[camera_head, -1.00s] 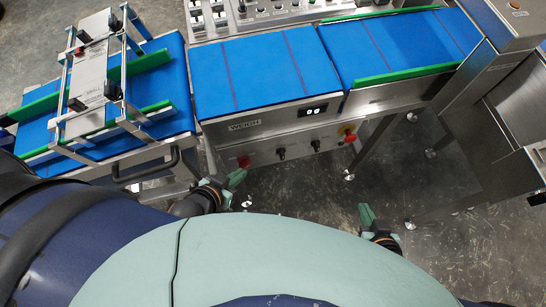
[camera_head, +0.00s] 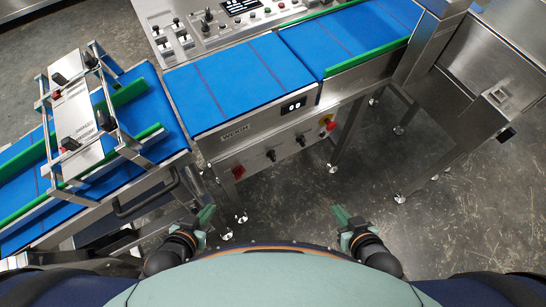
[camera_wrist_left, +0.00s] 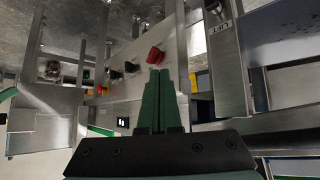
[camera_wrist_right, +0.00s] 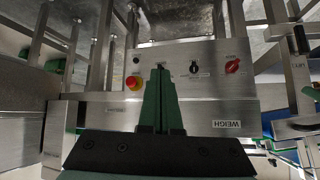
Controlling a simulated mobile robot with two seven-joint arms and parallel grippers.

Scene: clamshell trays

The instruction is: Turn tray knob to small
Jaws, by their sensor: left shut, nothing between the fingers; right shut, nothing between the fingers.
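The front panel (camera_head: 285,146) of the WEIGH conveyor carries two black knobs, a left one (camera_head: 271,155) and a right one (camera_head: 300,139). The left black knob shows upside down in the right wrist view (camera_wrist_right: 195,68). A red knob (camera_head: 238,171) sits at the panel's left end and shows in the left wrist view (camera_wrist_left: 155,55). The labels are too small to read, so I cannot tell which is the tray knob. My left gripper (camera_head: 206,215) is shut and empty, below the panel's left end in the picture. My right gripper (camera_head: 340,214) is shut and empty, apart from the panel.
A red emergency button (camera_head: 326,122) on yellow is at the panel's right end. A control console (camera_head: 215,25) with switches and a display stands behind the belt. A framed conveyor (camera_head: 150,90) with a handle is at left. Open floor (camera_head: 275,205) lies before the panel.

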